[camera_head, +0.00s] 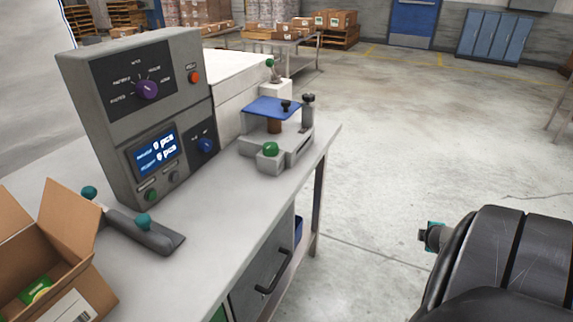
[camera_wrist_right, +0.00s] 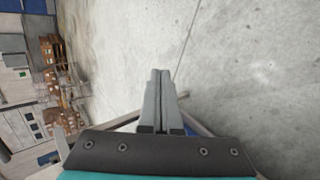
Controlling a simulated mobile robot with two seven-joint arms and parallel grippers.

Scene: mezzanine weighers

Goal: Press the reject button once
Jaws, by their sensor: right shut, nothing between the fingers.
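A grey control box (camera_head: 146,115) stands on the worktable. An orange-red button (camera_head: 194,77) sits at the upper right of its face, under a small label too small to read for certain; it may be the reject button. A purple rotary knob (camera_head: 147,89) is left of it. Lower down are a lit display (camera_head: 157,152), a blue knob (camera_head: 206,146), a green button (camera_head: 151,195) and a dark button (camera_head: 174,178). My right gripper (camera_wrist_right: 160,75) is shut and empty in the wrist view, over bare floor, well away from the box. My left gripper is out of view.
The worktable (camera_head: 225,215) also holds a blue-topped fixture (camera_head: 272,107) with a green knob, a grey bar with teal knobs (camera_head: 150,232) and an open carton (camera_head: 60,250). A drawer handle (camera_head: 275,271) sticks out in front.

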